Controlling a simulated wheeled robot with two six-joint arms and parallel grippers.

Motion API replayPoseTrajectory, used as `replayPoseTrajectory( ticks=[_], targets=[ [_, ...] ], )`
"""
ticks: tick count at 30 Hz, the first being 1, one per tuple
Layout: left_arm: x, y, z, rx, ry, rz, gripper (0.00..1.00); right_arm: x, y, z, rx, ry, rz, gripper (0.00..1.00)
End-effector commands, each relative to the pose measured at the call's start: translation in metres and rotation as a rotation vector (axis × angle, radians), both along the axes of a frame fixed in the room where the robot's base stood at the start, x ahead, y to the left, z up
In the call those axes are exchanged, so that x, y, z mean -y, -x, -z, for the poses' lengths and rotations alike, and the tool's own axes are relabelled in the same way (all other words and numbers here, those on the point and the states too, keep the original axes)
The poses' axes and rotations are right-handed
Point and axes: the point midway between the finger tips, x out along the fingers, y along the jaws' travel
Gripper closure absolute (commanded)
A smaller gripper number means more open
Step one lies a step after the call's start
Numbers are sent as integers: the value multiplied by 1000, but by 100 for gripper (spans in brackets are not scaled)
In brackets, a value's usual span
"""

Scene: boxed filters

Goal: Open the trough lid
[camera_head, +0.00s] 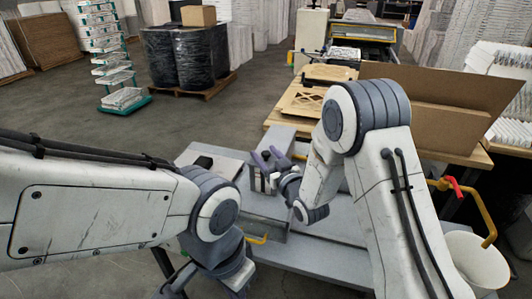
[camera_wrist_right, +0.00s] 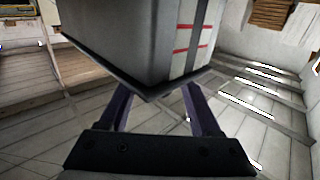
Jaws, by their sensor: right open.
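A grey box-like body (camera_head: 265,203) stands on the grey bench in the head view, in front of my right gripper. I cannot tell for sure whether it is the trough or where its lid is. My right gripper (camera_head: 268,157) is open, its purple fingers at the top of this body. In the right wrist view a grey box (camera_wrist_right: 125,35) with a dark lower edge, white bands and red stripes fills the upper middle. The fingers (camera_wrist_right: 158,98) reach toward it, their tips partly hidden behind it. My left gripper (camera_head: 237,288) barely shows at the bottom edge.
The grey bench (camera_head: 335,222) spreads under my right arm. A yellow handle (camera_head: 257,240) sits low on its near side. A wooden table (camera_head: 282,118) with cardboard panels (camera_head: 448,97) stands behind. Open floor lies at the left.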

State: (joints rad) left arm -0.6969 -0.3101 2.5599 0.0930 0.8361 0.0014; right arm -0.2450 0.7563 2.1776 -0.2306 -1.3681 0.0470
Motion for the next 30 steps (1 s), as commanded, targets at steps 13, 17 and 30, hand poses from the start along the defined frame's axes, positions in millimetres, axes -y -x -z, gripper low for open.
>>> replayPoseTrajectory(
  ticks=[13,17,30],
  targets=[
    [0,0,0,0,0,0,100,0,0,0,0,0,0,100],
    [0,0,0,0,0,0,100,0,0,0,0,0,-1,100],
    [0,0,0,0,0,0,100,0,1,0,1,0,-1,100]
  ],
)
